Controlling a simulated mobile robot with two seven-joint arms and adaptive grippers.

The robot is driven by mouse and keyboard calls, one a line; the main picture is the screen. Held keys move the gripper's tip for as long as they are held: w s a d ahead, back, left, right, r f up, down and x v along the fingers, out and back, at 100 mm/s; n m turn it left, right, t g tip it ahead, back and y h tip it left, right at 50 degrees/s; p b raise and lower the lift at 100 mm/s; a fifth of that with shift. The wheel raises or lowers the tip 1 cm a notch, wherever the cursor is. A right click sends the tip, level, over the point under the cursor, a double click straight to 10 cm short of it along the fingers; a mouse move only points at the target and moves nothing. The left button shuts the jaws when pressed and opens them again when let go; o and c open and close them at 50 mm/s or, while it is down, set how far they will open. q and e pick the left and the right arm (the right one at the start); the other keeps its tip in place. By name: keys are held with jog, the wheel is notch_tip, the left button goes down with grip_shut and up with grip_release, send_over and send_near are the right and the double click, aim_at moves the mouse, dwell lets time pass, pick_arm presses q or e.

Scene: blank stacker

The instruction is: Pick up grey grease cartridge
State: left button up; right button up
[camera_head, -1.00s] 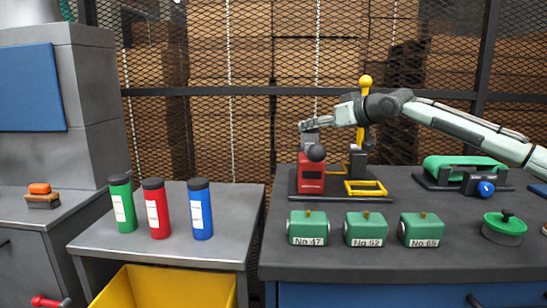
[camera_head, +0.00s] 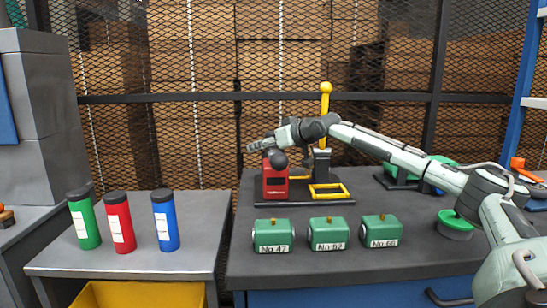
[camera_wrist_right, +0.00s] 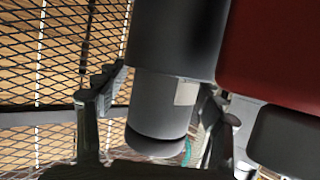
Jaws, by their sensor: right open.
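The grey grease cartridge (camera_wrist_right: 160,105), a grey cylinder with a pale label and black cap, shows in the right wrist view. Its other end meets a wider dark cylinder (camera_wrist_right: 178,35) beside a red body. My right gripper (camera_wrist_right: 155,112) is open, with one finger on each side of the cartridge; contact is not clear. In the head view my right gripper (camera_head: 256,145) is at the top of the red device (camera_head: 275,181), and the cartridge is hard to make out there. My left gripper is not in view.
Green, red and blue cartridges (camera_head: 118,223) stand on the left table (camera_head: 195,268). Three green numbered blocks (camera_head: 328,234) stand in front of the red device. A yellow post (camera_head: 325,105) rises behind it, and a mesh fence (camera_head: 200,130) closes the back.

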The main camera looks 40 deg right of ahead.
jog(key=c, duration=1.4)
jog(key=shift+c, duration=0.3)
jog(key=shift+r, duration=0.15)
